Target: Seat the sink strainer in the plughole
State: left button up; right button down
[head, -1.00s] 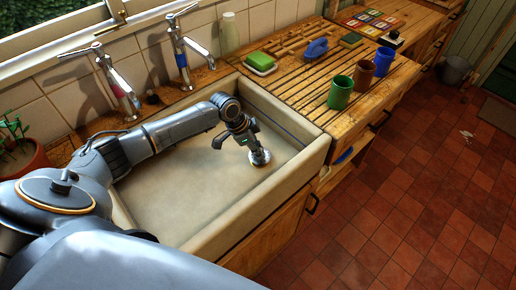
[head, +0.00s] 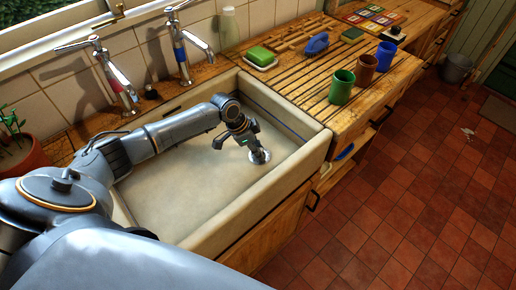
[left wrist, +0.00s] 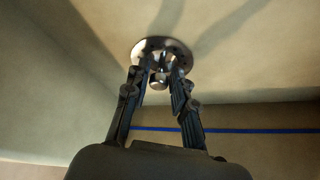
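The sink strainer (head: 260,156) is a shiny metal disc on the floor of the pale sink (head: 165,205), near its right end. In the left wrist view the strainer (left wrist: 162,47) shows a rim with small holes and a round knob. My left gripper (head: 254,147) is just above it, pointing down. In the left wrist view its two fingertips (left wrist: 158,74) stand apart on either side of the knob, with gaps showing, so it looks open. The plughole itself is hidden under the strainer, and I cannot tell how exactly the disc sits in it. My right gripper is out of view.
Two taps (head: 110,75) (head: 185,45) stand behind the sink. The wooden drainer (head: 300,75) at right holds a green soap (head: 261,55), a blue brush (head: 314,43), and green (head: 341,87), brown (head: 362,69) and blue (head: 384,57) cups. The rest of the basin is clear.

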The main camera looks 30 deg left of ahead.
pick_arm(q)
jog(key=shift+o, duration=1.1)
jog(key=v, duration=1.2)
jog(key=shift+d+r, duration=0.1)
